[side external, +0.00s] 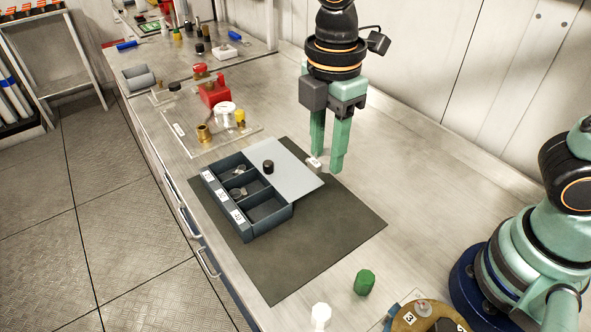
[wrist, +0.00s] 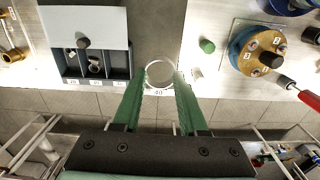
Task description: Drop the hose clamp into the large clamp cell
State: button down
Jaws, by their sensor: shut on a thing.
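My gripper (side external: 327,163) is shut on the hose clamp, held behind and to the right of the organiser box. In the wrist view the clamp (wrist: 149,70) is a thin metal ring between the fingertips (wrist: 160,90), with a white tag reading 40. In the side view mainly its white tag (side external: 314,163) shows. The dark box (side external: 247,236) has three labelled cells in a row. The cell at the near right end (side external: 268,211) looks empty; the other two hold metal clamps. A pale lid (side external: 298,177) with a black knob (side external: 268,166) lies behind the open cells.
The box stands on a dark mat (side external: 330,240) with bare space to its right. A green cap (side external: 364,282), a white piece (side external: 320,316) and a round numbered fixture (side external: 425,318) are at the near end. Red and brass fittings (side external: 203,133) stand beyond the box.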

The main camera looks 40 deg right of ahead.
dwell(0.3)
jog(key=w+a+f, duration=0.3)
jog(key=w+f, duration=0.1)
jog(key=w, duration=0.7)
notch_tip(320, 180, down, 6)
jog(key=shift+s+f, duration=0.15)
jog(key=shift+s, duration=0.05)
jog(key=shift+c, duration=1.8)
grip_release()
notch_tip(320, 180, up, 12)
